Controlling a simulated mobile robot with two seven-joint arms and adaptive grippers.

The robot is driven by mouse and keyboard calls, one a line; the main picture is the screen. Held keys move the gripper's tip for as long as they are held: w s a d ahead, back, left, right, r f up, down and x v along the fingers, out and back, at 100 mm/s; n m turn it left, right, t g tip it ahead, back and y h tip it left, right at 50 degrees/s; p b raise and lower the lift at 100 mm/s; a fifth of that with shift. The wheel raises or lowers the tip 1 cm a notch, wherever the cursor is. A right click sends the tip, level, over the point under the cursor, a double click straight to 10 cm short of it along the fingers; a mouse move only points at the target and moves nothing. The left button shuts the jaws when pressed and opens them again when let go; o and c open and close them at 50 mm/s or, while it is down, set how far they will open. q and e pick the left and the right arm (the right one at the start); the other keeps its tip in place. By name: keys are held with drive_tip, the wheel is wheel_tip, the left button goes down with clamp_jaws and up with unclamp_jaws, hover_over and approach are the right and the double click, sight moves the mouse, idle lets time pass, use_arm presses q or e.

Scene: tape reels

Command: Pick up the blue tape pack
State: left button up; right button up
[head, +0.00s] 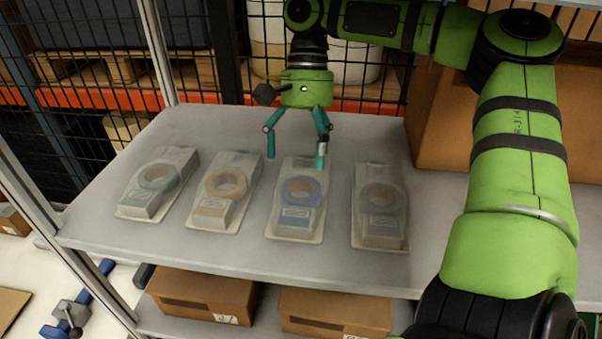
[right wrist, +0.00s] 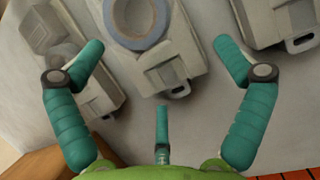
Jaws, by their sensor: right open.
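The blue tape pack (head: 298,200) lies on the grey shelf, third from the left in a row of packs. It is a clear blister pack with a blue ring of tape inside. My right gripper (head: 297,160) is open and empty, above the far end of this pack. In the right wrist view the blue tape pack (right wrist: 145,35) shows between and beyond the spread fingers of the gripper (right wrist: 155,75), cut off by the top edge. The fingers appear apart from it. My left gripper is not in view.
A green tape pack (head: 155,182) and an orange one (head: 224,190) lie to the left, and a greyish-brown one (head: 380,206) to the right. A large cardboard box (head: 440,120) stands at the back right of the grey shelf (head: 110,235). Cardboard boxes (head: 334,312) sit below.

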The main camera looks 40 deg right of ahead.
drive_tip(key=shift+x, duration=0.95)
drive_tip(key=shift+f, duration=0.1)
drive_tip(key=shift+c, duration=0.4)
drive_tip(key=c, duration=1.3)
